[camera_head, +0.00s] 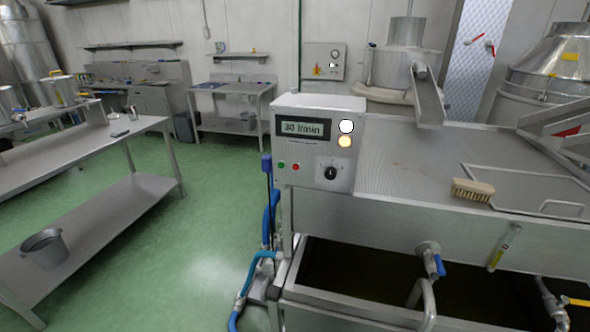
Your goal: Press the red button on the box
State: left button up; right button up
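A light grey control box (312,174) stands at the left end of a steel machine in the middle of the head view. Its front has a display (303,128) reading about "30 l/min". A small red button (296,168) sits low on the front, just right of a small green button (282,164). A black rotary knob (330,173) is further right. A white round lamp (346,126) and a yellow one (345,141) are at the upper right of the front. Neither of my grippers shows in this view.
The steel machine (420,165) extends right, with a brush (473,190) on its top and a blue-handled tap (430,252) on its front. Blue hoses (270,217) hang left of the box. A steel table (85,150) stands left; green floor (205,225) between is open.

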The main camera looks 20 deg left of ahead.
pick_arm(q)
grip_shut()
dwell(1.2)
